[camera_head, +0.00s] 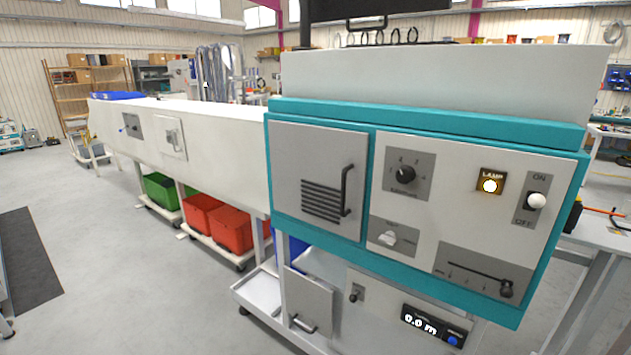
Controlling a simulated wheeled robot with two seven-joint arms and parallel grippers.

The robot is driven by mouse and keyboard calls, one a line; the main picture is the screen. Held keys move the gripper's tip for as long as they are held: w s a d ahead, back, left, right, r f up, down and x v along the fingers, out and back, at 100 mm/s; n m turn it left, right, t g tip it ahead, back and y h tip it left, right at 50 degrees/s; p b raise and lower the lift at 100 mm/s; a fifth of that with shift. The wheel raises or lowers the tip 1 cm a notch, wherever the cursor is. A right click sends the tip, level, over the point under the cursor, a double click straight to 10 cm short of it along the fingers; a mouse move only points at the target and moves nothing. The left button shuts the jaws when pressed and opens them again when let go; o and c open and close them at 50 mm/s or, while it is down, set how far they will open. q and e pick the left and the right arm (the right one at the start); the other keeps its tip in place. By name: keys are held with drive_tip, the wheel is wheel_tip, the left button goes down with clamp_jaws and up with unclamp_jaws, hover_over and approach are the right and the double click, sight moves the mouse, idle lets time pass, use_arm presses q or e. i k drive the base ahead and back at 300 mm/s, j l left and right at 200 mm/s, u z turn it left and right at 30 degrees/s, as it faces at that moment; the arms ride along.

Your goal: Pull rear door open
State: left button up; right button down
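Several door-like panels show, and I cannot tell which is the rear door. A grey vented door (290,160) with an upright black handle (347,190) sits at the left of the teal-framed machine front and looks shut. A lower grey door (308,300) with a small bar handle (303,324) is below it and looks shut. A small light panel (171,138) with a handle is on the long white housing, farther back. A black panel (400,10) with a handle is at the top edge, partly cut off. Neither of my grippers is in view.
The machine front has a dial (405,175), a lit lamp (490,186), an ON/OFF switch (536,201) and a slider (507,288). Red crates (232,229) and a green crate (160,190) stand under the white housing. Grey floor (110,240) is clear at left.

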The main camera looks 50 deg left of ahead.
sight(318, 172)
drive_tip(key=u, duration=1.65)
